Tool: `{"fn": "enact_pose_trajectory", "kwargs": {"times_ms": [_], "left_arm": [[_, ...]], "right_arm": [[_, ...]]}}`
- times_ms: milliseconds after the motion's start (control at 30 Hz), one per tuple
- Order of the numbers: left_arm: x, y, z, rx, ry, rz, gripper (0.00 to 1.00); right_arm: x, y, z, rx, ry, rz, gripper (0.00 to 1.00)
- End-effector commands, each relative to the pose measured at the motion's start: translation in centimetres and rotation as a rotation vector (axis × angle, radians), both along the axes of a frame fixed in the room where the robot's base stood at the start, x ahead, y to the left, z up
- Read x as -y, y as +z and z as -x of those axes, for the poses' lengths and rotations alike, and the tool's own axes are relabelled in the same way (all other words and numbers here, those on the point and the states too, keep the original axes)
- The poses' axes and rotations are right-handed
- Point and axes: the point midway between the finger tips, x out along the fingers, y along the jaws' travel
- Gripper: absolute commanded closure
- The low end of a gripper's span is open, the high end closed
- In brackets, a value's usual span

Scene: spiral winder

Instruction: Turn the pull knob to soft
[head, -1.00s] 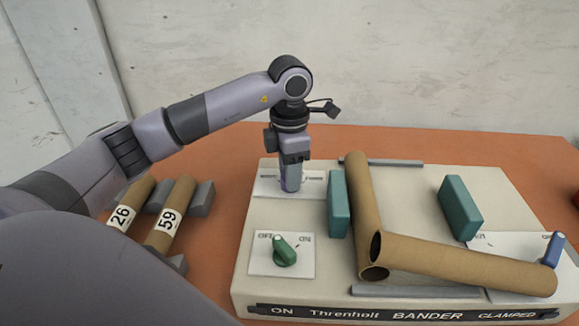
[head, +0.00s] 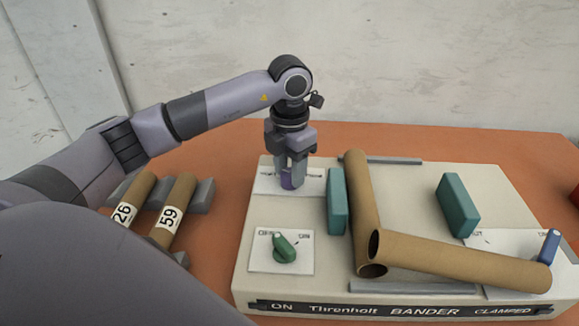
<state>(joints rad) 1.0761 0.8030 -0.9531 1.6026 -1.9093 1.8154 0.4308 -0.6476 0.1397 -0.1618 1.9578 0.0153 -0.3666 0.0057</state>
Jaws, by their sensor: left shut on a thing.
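The pull knob (head: 287,182), a small purple knob, stands on a white label plate (head: 262,182) at the back left of the cream machine. The fingers of my left gripper (head: 291,178) are shut on it from above and hide most of it. The lettering on the plate is too small and covered to read. My right gripper is not in view.
A green OFF/ON switch (head: 285,248) sits in front of the knob. A teal block (head: 338,203) and two crossed cardboard tubes (head: 460,261) are to the right, with another teal block (head: 457,206) and a blue lever (head: 549,247) beyond. Labelled tubes (head: 173,208) lie left.

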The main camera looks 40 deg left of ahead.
Motion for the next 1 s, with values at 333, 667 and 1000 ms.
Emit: {"fn": "enact_pose_trajectory", "kwargs": {"times_ms": [333, 667, 1000], "left_arm": [[0.0, 0.1, -0.1, 0.003, 0.004, 0.002, 0.31], [0.0, 0.3, -0.1, 0.002, 0.002, 0.000, 0.31], [0.0, 5.2, -0.1, 0.006, 0.003, 0.001, 0.31]], "right_arm": [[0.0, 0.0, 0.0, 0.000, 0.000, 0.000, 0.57], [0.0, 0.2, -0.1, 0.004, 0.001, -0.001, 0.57], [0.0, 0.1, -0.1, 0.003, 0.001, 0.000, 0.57]]}}
